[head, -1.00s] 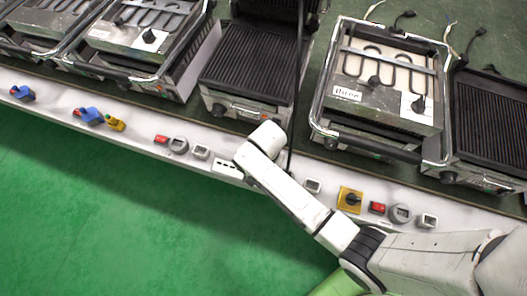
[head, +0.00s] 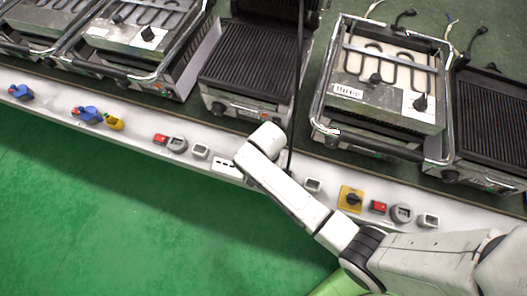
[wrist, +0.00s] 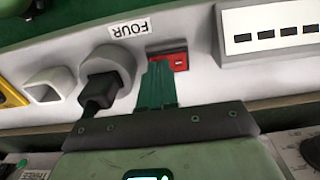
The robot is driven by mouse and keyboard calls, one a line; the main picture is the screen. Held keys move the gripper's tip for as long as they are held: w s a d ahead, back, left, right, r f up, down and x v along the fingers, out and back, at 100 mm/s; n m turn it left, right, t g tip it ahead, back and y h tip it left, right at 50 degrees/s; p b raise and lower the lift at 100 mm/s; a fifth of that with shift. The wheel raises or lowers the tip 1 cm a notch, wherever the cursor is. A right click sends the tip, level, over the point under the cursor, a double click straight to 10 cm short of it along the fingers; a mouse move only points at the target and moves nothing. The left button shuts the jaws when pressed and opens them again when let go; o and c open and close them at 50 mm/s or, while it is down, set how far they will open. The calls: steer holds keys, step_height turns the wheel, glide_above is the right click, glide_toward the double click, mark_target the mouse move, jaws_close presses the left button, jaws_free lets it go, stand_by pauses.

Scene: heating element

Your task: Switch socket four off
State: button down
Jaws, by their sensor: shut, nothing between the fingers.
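In the wrist view, a red switch (wrist: 180,62) sits on the white strip beside an upside-down FOUR label (wrist: 130,28). A round grey socket (wrist: 118,64) with a black plug (wrist: 101,92) in it is just left of the switch. My gripper (wrist: 159,70) is shut and empty. Its dark green fingertips overlap the left and lower part of the switch; whether they touch it I cannot tell. In the head view, my arm hides this switch, its socket and the gripper's fingers.
A white panel with dark slots (wrist: 275,35) is right of the switch; it also shows in the head view (head: 227,168). A white box socket (wrist: 50,84) and a yellow switch (head: 351,199) are on the other side. Grills (head: 250,70) and a heating unit (head: 385,80) stand behind the strip.

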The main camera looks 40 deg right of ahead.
steer(key=shift+f, duration=0.25)
steer(key=shift+r, duration=0.15)
step_height(320, 180, up, 7)
steer(key=p, duration=0.7)
steer(key=shift+s, duration=0.1)
stand_by(0.6)
steer(key=s+d+r+n, duration=0.4)
steer(key=s+r+n, duration=0.1)
steer(key=s+r, duration=0.2)
steer(key=s+d+r+n+t, duration=0.1)
steer(key=s+d+r+n, duration=0.2)
steer(key=s+r+n, duration=0.2)
steer(key=s+r, duration=0.2)
steer(key=s, duration=0.2)
steer(key=shift+s+d+r+b, duration=0.15)
steer(key=shift+d+r+b, duration=0.2)
steer(key=shift+d+b, duration=0.05)
